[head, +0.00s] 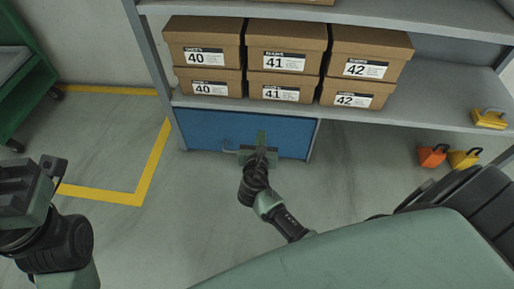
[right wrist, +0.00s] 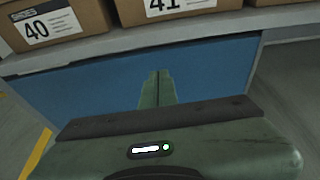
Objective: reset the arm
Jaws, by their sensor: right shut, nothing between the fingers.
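My right gripper (head: 261,135) reaches forward in the head view, in front of the blue panel (head: 215,128) under the shelf. Its two green fingers are together with nothing between them. They also show closed in the right wrist view (right wrist: 158,74), pointing at the blue panel (right wrist: 210,65). I cannot tell whether the fingertips touch the panel. My left gripper (head: 28,192) is at the left edge of the head view, partly cut off. Its fingers do not show clearly.
Shoe boxes labelled 40 (head: 205,56), 41 (head: 284,60) and 42 (head: 367,68) are stacked on the grey shelf (head: 425,110). Yellow (head: 489,119) and orange (head: 432,156) weight-like objects are at right. A green cart (head: 30,85) stands left. Open floor lies left of centre.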

